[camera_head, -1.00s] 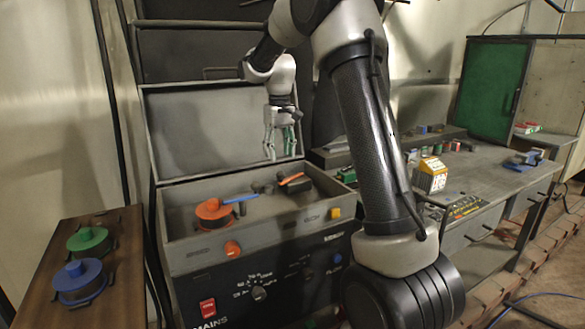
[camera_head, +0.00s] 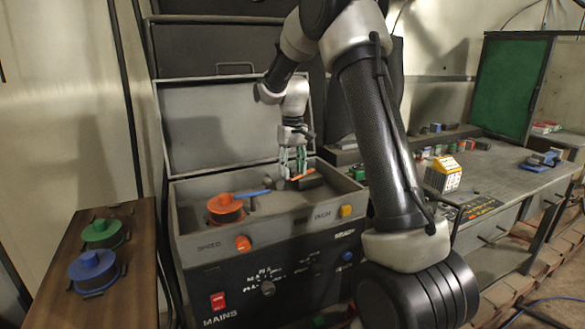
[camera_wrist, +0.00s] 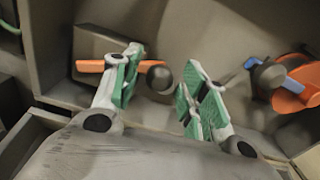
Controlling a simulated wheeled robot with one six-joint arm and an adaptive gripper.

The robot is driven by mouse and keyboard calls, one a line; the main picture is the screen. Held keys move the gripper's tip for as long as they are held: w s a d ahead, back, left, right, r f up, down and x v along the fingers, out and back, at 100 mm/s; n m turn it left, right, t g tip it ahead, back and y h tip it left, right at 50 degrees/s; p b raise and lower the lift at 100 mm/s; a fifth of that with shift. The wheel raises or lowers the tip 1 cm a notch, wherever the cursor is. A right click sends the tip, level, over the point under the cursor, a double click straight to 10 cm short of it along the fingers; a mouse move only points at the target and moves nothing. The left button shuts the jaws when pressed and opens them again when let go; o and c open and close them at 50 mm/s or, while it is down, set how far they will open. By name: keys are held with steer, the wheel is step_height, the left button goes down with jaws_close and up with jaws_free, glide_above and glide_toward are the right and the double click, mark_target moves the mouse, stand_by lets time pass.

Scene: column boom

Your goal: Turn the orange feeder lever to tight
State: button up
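The orange feeder lever (camera_head: 303,174) lies on a dark block inside the open grey machine box. In the wrist view the lever (camera_wrist: 90,66) runs from the left behind my left finger, towards a dark round knob (camera_wrist: 160,77). My gripper (camera_head: 292,172) points down into the box at the lever. In the wrist view my gripper (camera_wrist: 163,62) is open, with green finger pads apart. The knob shows between the fingers. Part of the lever is hidden by the left finger, and I cannot tell whether they touch. No "tight" marking is readable.
An orange spool (camera_head: 225,207) with a blue lever (camera_head: 250,194) sits left in the box. The raised lid (camera_head: 225,125) stands behind. The front panel has an orange speed knob (camera_head: 243,243) and red mains switch (camera_head: 218,300). Green (camera_head: 102,231) and blue (camera_head: 93,267) spools stand on the side table.

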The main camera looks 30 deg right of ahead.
jaws_close()
steer(key=shift+s, duration=0.15)
steer(key=s+n, duration=0.1)
steer(key=s+d+n, duration=0.1)
steer(key=n, duration=0.1)
steer(key=shift+d+n, duration=0.25)
steer(key=shift+n, duration=0.05)
steer(key=n, duration=0.1)
steer(key=s+d+n, duration=0.1)
steer(key=shift+s+d+n, duration=0.25)
steer(key=shift+n, duration=0.15)
steer(key=d+n, duration=0.1)
steer(key=s+d+n, duration=0.1)
steer(key=n, duration=0.1)
steer(key=shift+s+d+n, duration=0.1)
steer(key=shift+d+n, duration=0.05)
steer(key=shift+n, duration=0.15)
steer(key=shift+s+d+n, duration=0.2)
steer(key=shift+d+n, duration=1.3)
steer(key=shift+n, duration=0.5)
